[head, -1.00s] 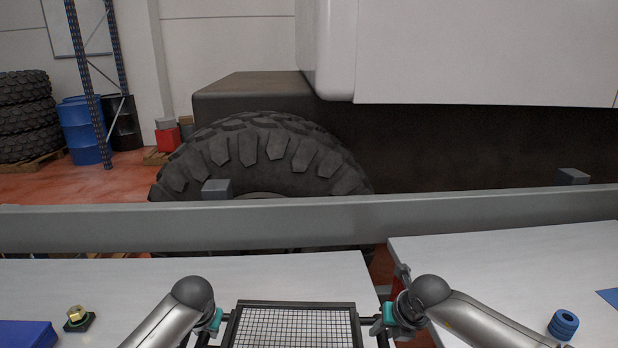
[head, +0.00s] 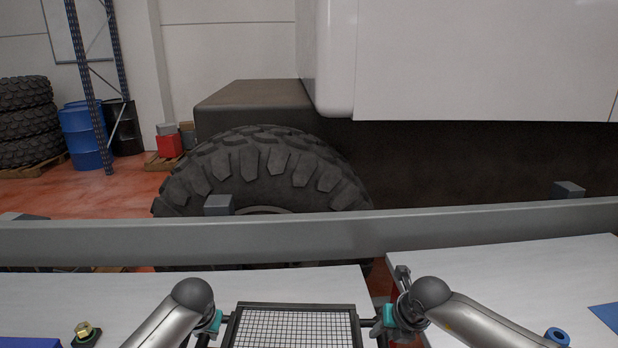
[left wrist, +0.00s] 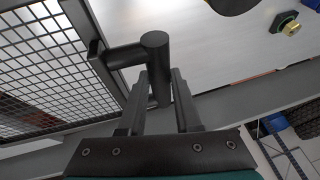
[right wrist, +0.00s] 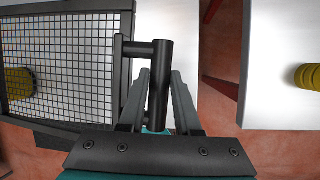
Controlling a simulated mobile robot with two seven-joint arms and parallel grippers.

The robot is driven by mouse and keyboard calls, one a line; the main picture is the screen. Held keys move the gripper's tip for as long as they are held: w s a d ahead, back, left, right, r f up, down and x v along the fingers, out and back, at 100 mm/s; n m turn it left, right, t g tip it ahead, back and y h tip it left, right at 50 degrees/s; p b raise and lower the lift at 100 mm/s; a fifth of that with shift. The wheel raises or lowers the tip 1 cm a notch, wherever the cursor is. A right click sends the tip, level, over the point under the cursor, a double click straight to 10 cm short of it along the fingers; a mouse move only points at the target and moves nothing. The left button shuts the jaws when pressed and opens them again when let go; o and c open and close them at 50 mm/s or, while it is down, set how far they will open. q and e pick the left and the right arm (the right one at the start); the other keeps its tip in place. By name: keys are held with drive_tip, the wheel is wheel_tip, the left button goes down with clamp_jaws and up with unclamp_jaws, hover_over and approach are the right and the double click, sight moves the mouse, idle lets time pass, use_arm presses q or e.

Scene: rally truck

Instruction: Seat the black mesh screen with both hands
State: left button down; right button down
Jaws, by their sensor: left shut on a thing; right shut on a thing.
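The black mesh screen (head: 296,306) is a framed rectangular grid at the bottom middle of the head view, its lower part cut off. It shows at the left in both the left wrist view (left wrist: 40,55) and the right wrist view (right wrist: 70,60). A dark post handle stands out from each side. My left gripper (head: 214,322) is shut on the screen's left handle (left wrist: 155,55). My right gripper (head: 388,319) is shut on its right handle (right wrist: 162,65). The screen hangs between both grippers in front of the grey rail. No seat for it is clearly identifiable.
A grey rail (head: 300,236) crosses in front of the truck's tire (head: 265,170). White tables lie left (head: 150,290) and right (head: 500,275), with a gap between. A brass nut on a black base (head: 86,331) and a blue ring (head: 557,337) sit on them.

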use_arm(q)
drive_tip(key=shift+r, duration=0.5)
use_arm(e)
drive_tip(key=shift+r, duration=0.5)
use_arm(q)
drive_tip(key=shift+p, duration=0.3)
